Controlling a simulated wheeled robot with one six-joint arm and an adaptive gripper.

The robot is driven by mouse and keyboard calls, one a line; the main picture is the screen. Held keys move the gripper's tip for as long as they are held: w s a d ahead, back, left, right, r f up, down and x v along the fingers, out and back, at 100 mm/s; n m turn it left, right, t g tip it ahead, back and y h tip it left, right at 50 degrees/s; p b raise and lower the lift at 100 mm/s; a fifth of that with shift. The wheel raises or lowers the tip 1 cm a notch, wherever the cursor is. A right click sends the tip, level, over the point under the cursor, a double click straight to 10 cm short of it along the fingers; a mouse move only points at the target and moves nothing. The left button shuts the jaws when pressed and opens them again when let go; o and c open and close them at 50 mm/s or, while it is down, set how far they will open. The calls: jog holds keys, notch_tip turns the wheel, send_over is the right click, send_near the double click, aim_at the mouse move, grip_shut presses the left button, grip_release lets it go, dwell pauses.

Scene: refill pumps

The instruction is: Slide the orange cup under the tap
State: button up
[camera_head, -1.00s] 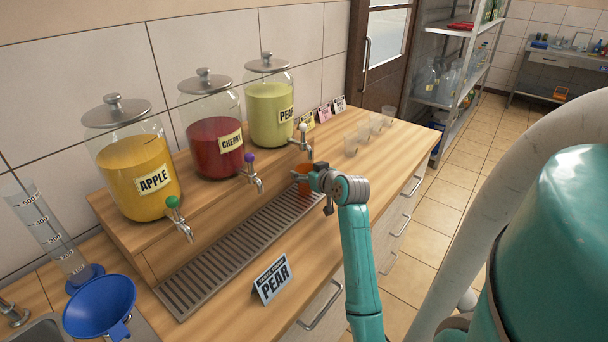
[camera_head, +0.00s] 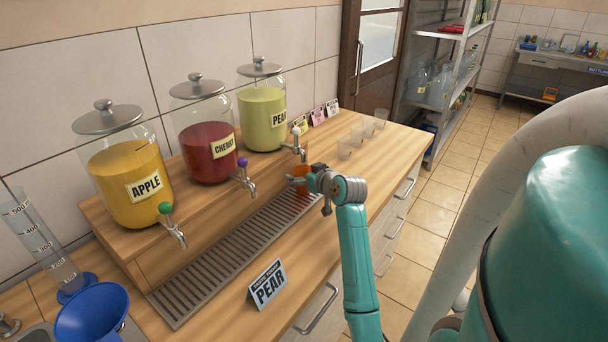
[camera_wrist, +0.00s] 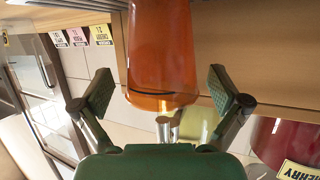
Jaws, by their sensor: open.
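The orange cup (camera_head: 300,171) stands at the right end of the drip tray, just below the spout of the pear tap (camera_head: 301,149) in the head view. The gripper hides part of it. In the upside-down wrist view the orange cup (camera_wrist: 160,50) is upright between my spread fingers, with gaps on both sides. My gripper (camera_wrist: 164,86) is open around it; in the head view my gripper (camera_head: 303,181) is at the cup's front right. The metal pear tap (camera_wrist: 166,127) shows just past the cup's rim; exact alignment is unclear.
The drip tray (camera_head: 235,258) runs along the counter below the apple, cherry and pear jars. The cherry tap (camera_head: 246,180) is to the left. A PEAR sign (camera_head: 267,284) stands in front. Several clear cups (camera_head: 357,136) stand at the right. A blue funnel (camera_head: 92,312) is front left.

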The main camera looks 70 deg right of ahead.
aim_at(304, 150)
jog(key=shift+r, duration=0.1)
notch_tip(304, 150, up, 10)
jog(key=shift+f, duration=0.1)
dwell(0.4)
